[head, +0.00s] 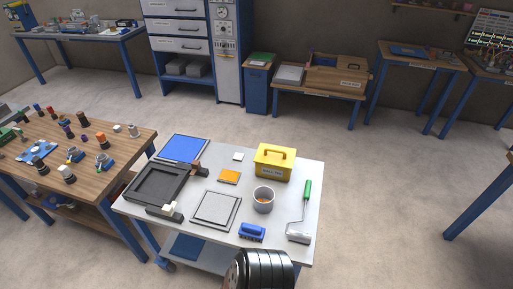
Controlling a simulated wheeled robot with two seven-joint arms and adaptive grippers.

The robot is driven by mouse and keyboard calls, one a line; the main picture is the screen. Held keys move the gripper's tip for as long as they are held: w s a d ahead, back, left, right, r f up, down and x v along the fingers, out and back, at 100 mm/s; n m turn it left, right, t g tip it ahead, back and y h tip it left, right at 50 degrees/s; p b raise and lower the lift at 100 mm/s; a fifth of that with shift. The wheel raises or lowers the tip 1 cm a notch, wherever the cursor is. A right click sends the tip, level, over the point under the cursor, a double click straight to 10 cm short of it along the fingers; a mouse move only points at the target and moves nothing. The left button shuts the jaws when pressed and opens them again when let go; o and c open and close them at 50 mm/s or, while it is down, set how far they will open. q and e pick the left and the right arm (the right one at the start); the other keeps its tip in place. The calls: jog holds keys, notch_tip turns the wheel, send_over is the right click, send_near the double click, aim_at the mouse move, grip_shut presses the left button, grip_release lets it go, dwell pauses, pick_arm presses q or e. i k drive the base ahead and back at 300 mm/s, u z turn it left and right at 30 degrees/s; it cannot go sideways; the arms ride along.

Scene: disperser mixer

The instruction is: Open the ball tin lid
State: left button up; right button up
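The ball tin (273,164) is a yellow box with a label on its front. It stands upright at the back right of the white-topped table (270,222). Its yellow lid (275,151) has an arched handle on top and looks closed. The inside of the tin is hidden. Neither of my grippers shows in the head view, and nothing touches the tin.
A grey cup (263,199) with orange contents stands in front of the tin. A green-handled roller (302,212) lies to its right, an orange block (229,177) to its left. A blue object (252,232) lies near the front edge. A dark frame (158,188) fills the left side.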

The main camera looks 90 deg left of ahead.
aim_at(267, 154)
jog(key=u, duration=3.35)
jog(key=i, duration=0.2)
